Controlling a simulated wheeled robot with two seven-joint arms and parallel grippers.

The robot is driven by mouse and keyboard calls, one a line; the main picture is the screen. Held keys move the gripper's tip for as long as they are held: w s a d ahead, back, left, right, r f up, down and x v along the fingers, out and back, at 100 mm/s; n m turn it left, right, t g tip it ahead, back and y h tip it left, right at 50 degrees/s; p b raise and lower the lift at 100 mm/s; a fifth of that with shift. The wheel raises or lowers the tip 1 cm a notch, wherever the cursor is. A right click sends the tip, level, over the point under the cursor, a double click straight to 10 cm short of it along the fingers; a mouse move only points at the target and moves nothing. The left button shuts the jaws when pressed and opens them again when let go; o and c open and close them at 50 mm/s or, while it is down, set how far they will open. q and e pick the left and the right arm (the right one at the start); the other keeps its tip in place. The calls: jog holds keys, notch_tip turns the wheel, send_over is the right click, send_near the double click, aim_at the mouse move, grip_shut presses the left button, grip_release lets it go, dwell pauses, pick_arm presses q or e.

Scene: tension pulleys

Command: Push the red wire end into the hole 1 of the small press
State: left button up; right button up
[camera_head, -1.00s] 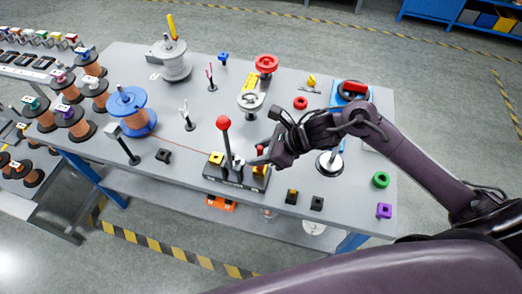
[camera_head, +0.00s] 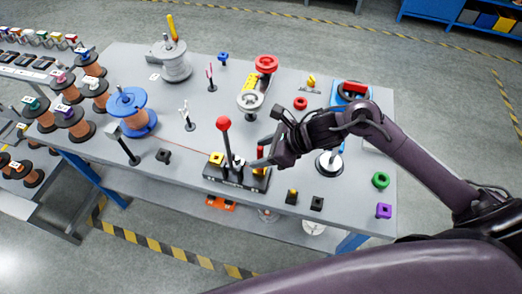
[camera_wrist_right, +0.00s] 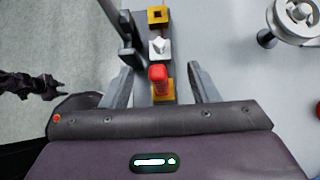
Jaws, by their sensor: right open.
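The small press (camera_head: 236,181) has a dark base, a lever with a red ball knob (camera_head: 223,123) and yellow blocks at both ends. A thin red wire (camera_head: 185,149) runs from the blue spool toward the press. A red upright piece (camera_wrist_right: 158,73) stands at the yellow block (camera_wrist_right: 163,93) at the press's right end; I cannot tell whether it is the wire end or how deep it sits. My right gripper (camera_head: 262,157) is open, with its fingers apart on either side of the red piece. Hole 1 is not distinguishable. My left gripper is not in view.
The blue spool (camera_head: 131,109) stands at the left of the grey table (camera_head: 205,120). A hand-wheel device (camera_head: 252,98) is behind the press. Small black blocks (camera_head: 292,197) lie to its right.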

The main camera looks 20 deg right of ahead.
jog(key=p+v, duration=0.1)
jog(key=v, duration=0.5)
dwell(0.8)
jog(key=shift+s+r, duration=0.1)
dwell(0.4)
